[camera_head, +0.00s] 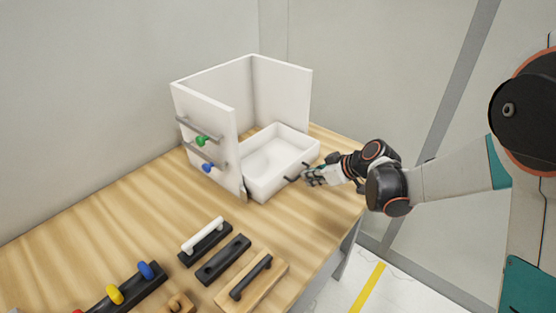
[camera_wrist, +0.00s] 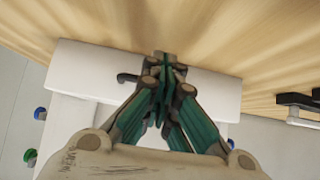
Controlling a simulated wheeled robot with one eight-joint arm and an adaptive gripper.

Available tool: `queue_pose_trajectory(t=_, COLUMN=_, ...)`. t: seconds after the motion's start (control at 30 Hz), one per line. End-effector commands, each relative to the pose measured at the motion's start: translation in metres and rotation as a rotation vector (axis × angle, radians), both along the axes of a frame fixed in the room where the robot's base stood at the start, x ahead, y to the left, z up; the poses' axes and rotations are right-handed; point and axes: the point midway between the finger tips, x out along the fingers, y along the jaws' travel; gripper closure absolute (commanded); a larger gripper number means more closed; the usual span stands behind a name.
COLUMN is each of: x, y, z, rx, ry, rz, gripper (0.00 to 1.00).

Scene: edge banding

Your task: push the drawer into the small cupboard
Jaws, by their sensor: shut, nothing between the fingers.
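The small white cupboard (camera_head: 205,108) stands on the wooden table, open at the top and on the side facing my arm. The white drawer (camera_head: 268,187) is a shallow empty tray sitting low at the cupboard's open side, its front part sticking out to the lower right. A dark handle (camera_head: 295,178) is on its front. My gripper (camera_head: 308,177) is shut and empty, close to the drawer front beside the handle. In the wrist view the shut fingers (camera_wrist: 164,68) overlap the white drawer front (camera_wrist: 85,72); I cannot tell whether they touch it.
The cupboard's left panel bears grey bars with a green knob (camera_head: 201,141) and a blue knob (camera_head: 208,167). In front on the table (camera_head: 120,220) lie a white handle (camera_head: 203,236), a dark slotted block (camera_head: 223,259), a wooden block with a dark handle (camera_head: 251,278) and coloured pegs.

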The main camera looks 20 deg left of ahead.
Motion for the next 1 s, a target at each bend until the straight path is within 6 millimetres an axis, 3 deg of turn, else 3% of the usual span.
queue_pose_trajectory(t=1.0, x=0.025, y=0.070, z=0.000, rx=0.000, ry=-0.001, rz=0.002, gripper=1.00)
